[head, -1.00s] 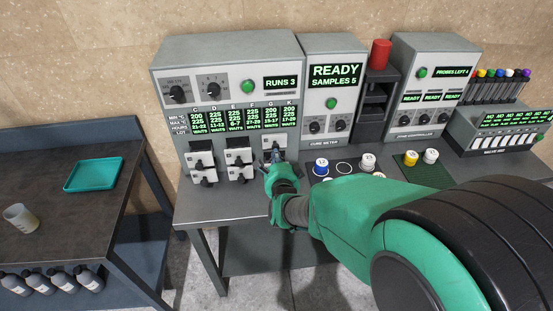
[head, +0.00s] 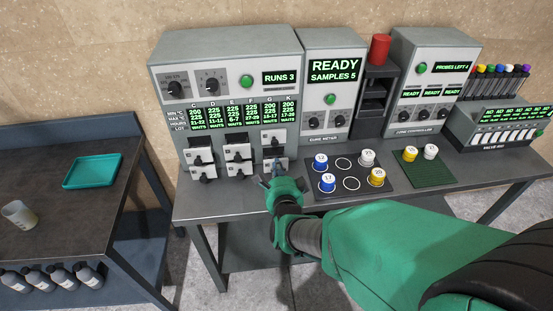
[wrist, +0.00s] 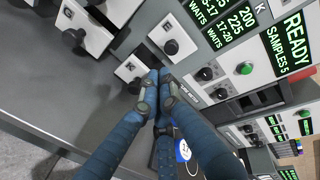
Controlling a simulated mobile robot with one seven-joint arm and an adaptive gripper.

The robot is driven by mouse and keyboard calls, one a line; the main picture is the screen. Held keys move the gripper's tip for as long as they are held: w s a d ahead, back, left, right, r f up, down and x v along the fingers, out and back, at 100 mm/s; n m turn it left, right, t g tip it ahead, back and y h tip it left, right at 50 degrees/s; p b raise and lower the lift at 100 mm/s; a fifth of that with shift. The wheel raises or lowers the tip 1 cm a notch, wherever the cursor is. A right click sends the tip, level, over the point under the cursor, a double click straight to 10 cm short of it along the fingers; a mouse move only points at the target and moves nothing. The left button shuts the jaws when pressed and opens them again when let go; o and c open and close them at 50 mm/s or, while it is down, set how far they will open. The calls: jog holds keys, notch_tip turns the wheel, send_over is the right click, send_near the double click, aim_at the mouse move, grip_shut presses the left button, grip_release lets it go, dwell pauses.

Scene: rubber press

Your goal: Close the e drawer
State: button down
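In the head view, white drawers with black knobs stand in two rows on the left machine. The upper left drawer (head: 199,155) also appears to stick out. The upper right drawer (head: 273,134) looks flush.
Right of my gripper, a dark mat (head: 332,196) holds several numbered cups. My arm crosses the bench front there. The bench top (head: 222,197) before the left drawers is clear. A side table with a teal tray (head: 93,171) stands at the left.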

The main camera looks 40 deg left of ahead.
jog(key=p+v, duration=0.1)
jog(key=v, duration=0.5)
jog(key=shift+d, duration=0.2)
jog(key=shift+s, duration=0.1)
dwell(0.3)
jog(key=w+d+r+n+g+h, duration=0.1)
jog(key=w+d+r+n+h, duration=0.15)
jog(key=d+r, duration=0.45)
jog(key=w+d+r+n+h, duration=0.1)
jog(key=w+d+r, duration=0.15)
jog(key=d, duration=0.85)
jog(key=w+d+r+n+g+h, duration=0.1)
jog(key=w+d+r+n, duration=0.2)
jog(key=d, duration=0.5)
jog(key=s+d+r+n+g+h, duration=0.1)
jog(key=s+d+r+h, duration=0.1)
jog(key=s+d, duration=0.4)
jog(key=s+d+r+n+g+h, duration=0.1)
jog(key=s+d+r, duration=0.1)
jog(key=s+d, duration=0.5)
jog(key=s+d+r+n+g+h, duration=0.1)
jog(key=s+d, duration=0.5)
jog(key=d, duration=1)
jog(key=shift+s+d+r+h, duration=0.3)
jog(key=shift+r+h, duration=0.4)
jog(key=shift+h, duration=0.15)
jog(key=c, duration=2.5)
grip_release()
jog(key=shift+w, duration=0.1)
